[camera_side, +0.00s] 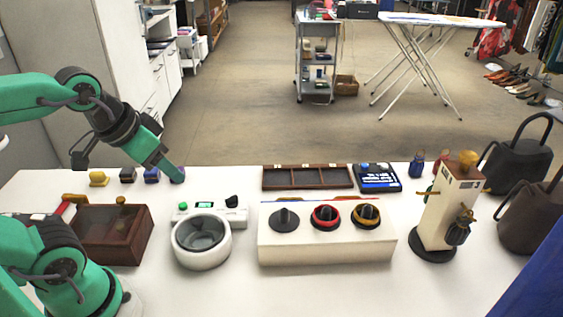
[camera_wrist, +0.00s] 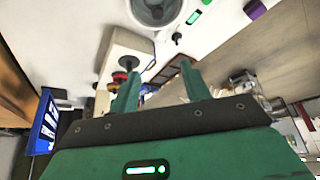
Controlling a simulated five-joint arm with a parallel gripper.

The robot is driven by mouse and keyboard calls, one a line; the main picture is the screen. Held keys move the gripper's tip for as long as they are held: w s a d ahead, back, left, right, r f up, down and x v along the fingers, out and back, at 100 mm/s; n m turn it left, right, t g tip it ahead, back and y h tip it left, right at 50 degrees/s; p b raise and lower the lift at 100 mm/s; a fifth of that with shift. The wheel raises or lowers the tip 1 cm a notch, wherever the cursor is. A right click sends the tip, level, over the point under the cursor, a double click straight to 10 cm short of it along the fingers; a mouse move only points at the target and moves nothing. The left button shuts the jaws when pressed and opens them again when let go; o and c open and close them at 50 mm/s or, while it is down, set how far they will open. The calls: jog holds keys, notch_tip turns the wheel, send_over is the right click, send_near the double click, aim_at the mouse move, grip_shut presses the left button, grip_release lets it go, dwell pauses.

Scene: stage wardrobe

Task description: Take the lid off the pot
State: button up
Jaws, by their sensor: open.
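A round white pot (camera_side: 201,262) stands on the white table in front of a small panel with a green display. Its top shows a grey, glassy round surface (camera_side: 203,233). I cannot tell for sure whether this is the lid or the inside. The pot also shows at the top edge of the wrist view (camera_wrist: 137,12), partly cut off. My gripper (camera_side: 172,173) is above the back of the table, left of and behind the pot, apart from it. In the wrist view its two green fingers (camera_wrist: 158,84) are spread, with nothing held between them.
A dark wooden box (camera_side: 112,235) stands left of the pot. A white block with three round dials (camera_side: 326,246) stands to its right. Small coloured blocks (camera_side: 127,175) line the back left edge. A divided tray (camera_side: 307,178) and a tall cream device (camera_side: 447,210) are further right.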

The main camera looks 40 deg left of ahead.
jog(key=shift+w+f, duration=0.1)
jog(key=m+g, duration=0.6)
jog(key=m, duration=0.1)
send_over(197, 221)
jog(key=shift+a+f, duration=0.1)
jog(key=shift+f, duration=4.35)
jog(key=shift+f, duration=1.3)
jog(key=shift+f, duration=2.6)
jog(key=shift+c, duration=0.2)
